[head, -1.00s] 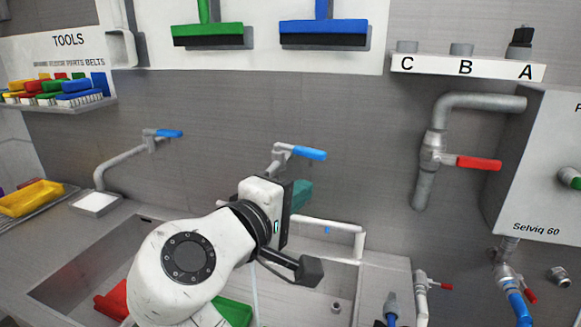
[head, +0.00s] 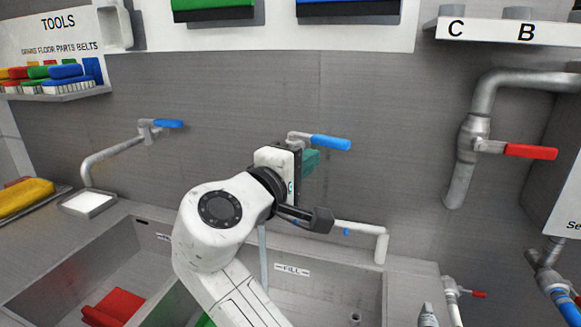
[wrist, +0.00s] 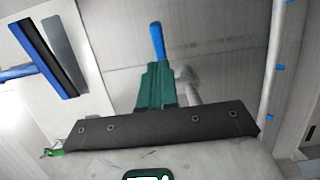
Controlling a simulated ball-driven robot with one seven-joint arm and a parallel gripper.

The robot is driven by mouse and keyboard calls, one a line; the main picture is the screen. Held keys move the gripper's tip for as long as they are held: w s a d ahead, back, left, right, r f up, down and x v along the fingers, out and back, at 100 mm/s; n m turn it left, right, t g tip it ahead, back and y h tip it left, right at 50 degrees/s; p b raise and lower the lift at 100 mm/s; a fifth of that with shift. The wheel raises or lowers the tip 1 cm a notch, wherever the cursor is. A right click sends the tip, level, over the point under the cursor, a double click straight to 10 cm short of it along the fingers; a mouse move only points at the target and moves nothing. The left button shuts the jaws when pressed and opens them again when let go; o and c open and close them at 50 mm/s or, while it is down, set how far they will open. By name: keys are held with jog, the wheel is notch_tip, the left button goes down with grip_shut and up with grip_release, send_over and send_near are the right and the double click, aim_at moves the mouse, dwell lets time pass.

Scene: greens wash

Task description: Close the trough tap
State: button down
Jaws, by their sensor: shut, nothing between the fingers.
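The tap above the trough has a blue lever (head: 330,142) pointing right along the wall; its metal body is partly hidden behind my gripper. My gripper (head: 312,159) has teal fingers, shut and empty, just below the lever in the head view. In the wrist view the shut fingers (wrist: 157,75) point at the blue lever (wrist: 158,42), which appears right at their tips; I cannot tell whether they touch. A thin pale vertical stream (head: 263,255) falls into the trough (head: 325,285) near the FILL label.
Another blue-handled tap (head: 168,123) is on the wall to the left. A red-handled valve (head: 530,152) is on the pipe at right. A white pipe (head: 382,245) stands at the trough's back edge. A red item (head: 115,307) lies in the left basin.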

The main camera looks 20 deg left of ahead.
aim_at(334, 146)
jog(key=x, duration=0.6)
jog(key=shift+p, duration=0.4)
jog(key=shift+d, duration=0.1)
jog(key=shift+w+d, duration=0.25)
jog(key=shift+d, duration=0.05)
jog(key=shift+w+d+n+y+p, duration=0.35)
jog(key=shift+w+n+y, duration=0.15)
jog(key=shift+y, duration=0.2)
jog(key=shift+w+d, duration=0.15)
jog(key=shift+w, duration=0.15)
